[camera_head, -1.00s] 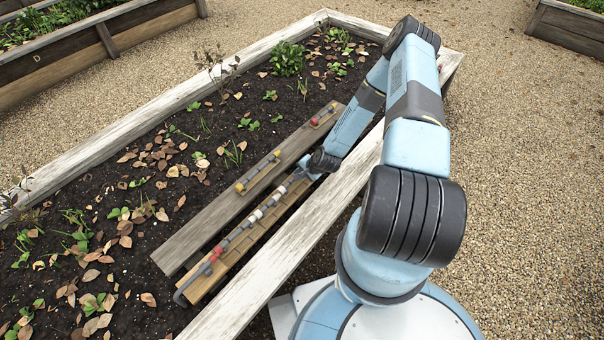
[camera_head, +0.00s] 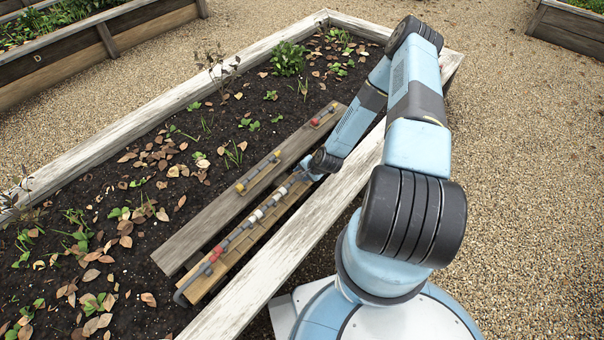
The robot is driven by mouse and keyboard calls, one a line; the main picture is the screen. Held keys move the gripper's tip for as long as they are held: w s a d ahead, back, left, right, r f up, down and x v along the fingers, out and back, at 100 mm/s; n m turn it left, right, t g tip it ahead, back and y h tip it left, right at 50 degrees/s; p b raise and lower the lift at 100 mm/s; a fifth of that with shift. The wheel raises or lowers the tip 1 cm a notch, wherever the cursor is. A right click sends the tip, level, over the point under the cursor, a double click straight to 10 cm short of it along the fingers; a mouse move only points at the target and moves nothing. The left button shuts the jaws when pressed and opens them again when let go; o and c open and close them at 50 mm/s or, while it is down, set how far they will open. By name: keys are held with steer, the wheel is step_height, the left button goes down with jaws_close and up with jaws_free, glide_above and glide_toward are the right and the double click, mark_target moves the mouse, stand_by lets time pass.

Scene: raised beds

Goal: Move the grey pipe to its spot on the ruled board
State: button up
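The ruled board (camera_head: 262,233) is a light wooden strip with cross lines, lying lengthwise just inside the near bed wall. A line of grey pipe (camera_head: 236,234) with red, white and yellow fittings lies along it, ending in a bent grey piece (camera_head: 185,289) at the lower left. My gripper (camera_head: 298,178) is at the upper end of this line, low over the board. It is small here and partly hidden by my wrist, so I cannot tell whether its fingers are open or shut, or whether they hold a pipe.
A weathered plank (camera_head: 195,234) lies beside the board. It carries a short pipe with yellow ends (camera_head: 258,172) and another with red ends (camera_head: 323,116). The whitewashed bed wall (camera_head: 285,253) runs between my base and the board. Soil with leaves and plants lies beyond.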

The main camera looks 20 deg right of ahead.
steer(key=v, duration=1.1)
steer(key=w+d+r+n+g+h, duration=0.1)
steer(key=w+d+r+n, duration=0.15)
steer(key=r, duration=0.75)
steer(key=w+d+r+n+h, duration=0.1)
steer(key=d+r+n+h, duration=0.15)
steer(key=r, duration=0.65)
steer(key=s+a+r+n+h, duration=0.1)
steer(key=s+r, duration=0.1)
steer(key=r, duration=0.8)
steer(key=s+a+r+n, duration=0.1)
steer(key=r+n, duration=0.1)
steer(key=r, duration=0.8)
steer(key=s+a+r+n, duration=0.1)
steer(key=s+a+r, duration=0.1)
steer(key=s+r, duration=0.4)
steer(key=s+a+r, duration=0.2)
steer(key=s+r, duration=0.2)
steer(key=r, duration=0.5)
steer(key=s+a+r+n, duration=0.1)
steer(key=s+r, duration=0.3)
steer(key=s, duration=0.3)
steer(key=s+a+r+n, duration=0.1)
steer(key=s+r, duration=0.3)
steer(key=s, duration=0.3)
steer(key=shift+s+a+t, duration=0.2)
steer(key=shift+s+t, duration=0.2)
